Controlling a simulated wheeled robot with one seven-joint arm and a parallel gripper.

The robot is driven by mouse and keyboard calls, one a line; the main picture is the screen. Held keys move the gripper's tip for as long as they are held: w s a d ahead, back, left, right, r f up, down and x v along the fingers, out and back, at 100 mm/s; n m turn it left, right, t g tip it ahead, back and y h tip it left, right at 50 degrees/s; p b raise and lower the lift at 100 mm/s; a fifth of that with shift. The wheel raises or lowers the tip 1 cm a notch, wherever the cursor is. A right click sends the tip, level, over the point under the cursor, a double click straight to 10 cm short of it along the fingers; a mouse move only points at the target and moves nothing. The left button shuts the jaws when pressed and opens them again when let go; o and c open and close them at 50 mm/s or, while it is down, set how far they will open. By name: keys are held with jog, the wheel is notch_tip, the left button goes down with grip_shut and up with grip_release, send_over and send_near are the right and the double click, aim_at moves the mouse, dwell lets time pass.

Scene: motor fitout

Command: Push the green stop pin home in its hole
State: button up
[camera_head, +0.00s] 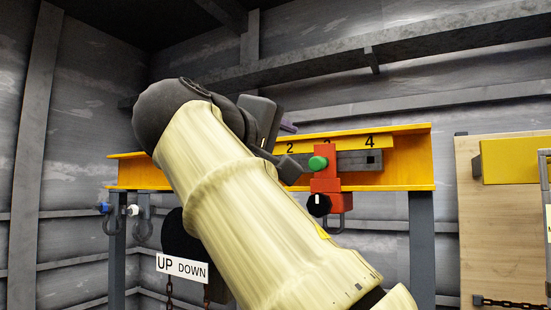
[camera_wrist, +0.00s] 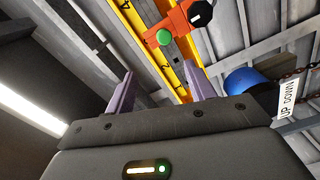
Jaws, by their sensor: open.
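The green stop pin (camera_head: 318,163) shows its round green head on the face of the red trolley block (camera_head: 327,183). Its shaft and hole are hidden, so I cannot tell how deep it sits. In the wrist view the green head (camera_wrist: 164,37) lies beyond my gripper's fingertips, towards the top. My gripper (camera_wrist: 160,84) is open and empty, its two purple fingers spread apart. In the head view my gripper is mostly hidden behind my arm, and a purple finger shows left of the pin and above it. No contact with the pin is visible.
A black knob (camera_head: 318,205) sits below the pin. An UP DOWN sign (camera_head: 182,268) and chains hang at the lower left. A wooden board (camera_head: 480,225) stands at the right.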

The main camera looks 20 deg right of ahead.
jog(key=shift+s+a, duration=0.35)
jog(key=shift+a, duration=0.05)
dwell(0.4)
